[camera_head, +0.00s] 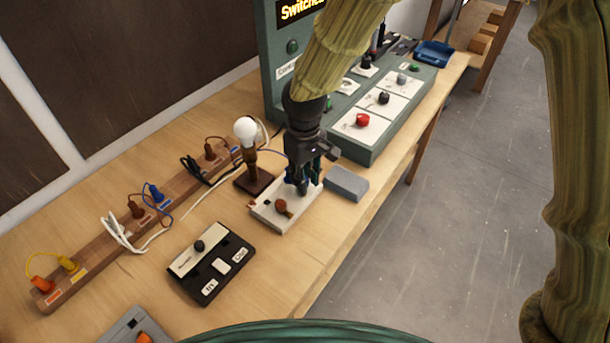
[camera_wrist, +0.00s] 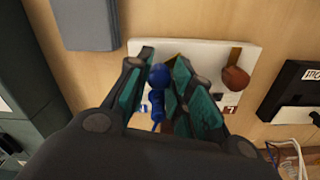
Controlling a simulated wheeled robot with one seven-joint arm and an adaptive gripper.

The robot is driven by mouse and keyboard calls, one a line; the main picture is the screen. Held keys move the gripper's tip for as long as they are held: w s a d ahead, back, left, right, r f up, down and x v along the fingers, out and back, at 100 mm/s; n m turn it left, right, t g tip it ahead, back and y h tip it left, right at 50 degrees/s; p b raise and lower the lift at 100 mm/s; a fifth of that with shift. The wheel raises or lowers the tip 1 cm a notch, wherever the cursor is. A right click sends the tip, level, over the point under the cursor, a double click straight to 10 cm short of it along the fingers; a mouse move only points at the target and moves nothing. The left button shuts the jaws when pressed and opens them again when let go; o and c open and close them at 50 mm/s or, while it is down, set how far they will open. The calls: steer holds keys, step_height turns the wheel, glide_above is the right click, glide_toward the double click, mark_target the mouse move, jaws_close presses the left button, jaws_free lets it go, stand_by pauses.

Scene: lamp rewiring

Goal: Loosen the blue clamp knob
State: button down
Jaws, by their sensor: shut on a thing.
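The blue clamp knob (camera_wrist: 158,76) stands on a white terminal block (camera_wrist: 205,53) and shows between my fingers in the wrist view. My gripper (camera_wrist: 163,88) is shut on the knob, with teal finger pads on both sides of it. In the head view my gripper (camera_head: 301,184) points down over the right part of the white block (camera_head: 268,216), and the knob is mostly hidden behind the fingers. A brown knob (camera_head: 282,207) sits on the same block, also visible in the wrist view (camera_wrist: 235,79).
A grey block (camera_head: 346,184) lies just right of the white block. A bulb lamp (camera_head: 246,132) stands behind it at left. A black switch box (camera_head: 211,264) is in front. A green panel with a red knob (camera_head: 362,120) is behind. Wired plugs line a wooden rail (camera_head: 100,258).

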steer(key=shift+n+p, duration=0.3)
steer(key=shift+n, duration=0.1)
steer(key=n+p, duration=0.2)
steer(key=n, duration=0.1)
steer(key=shift+n+p, duration=0.3)
steer(key=n+p, duration=0.2)
steer(key=n, duration=0.2)
steer(key=shift+n+p, duration=0.35)
steer(key=shift+n, duration=0.05)
steer(key=shift+f+n+p, duration=0.1)
steer(key=shift+n+p, duration=0.25)
steer(key=shift+n, duration=0.35)
steer(key=c, duration=1.3)
jaws_free()
steer(key=shift+w+a, duration=0.1)
steer(key=shift+w, duration=0.05)
steer(key=shift+o, duration=0.2)
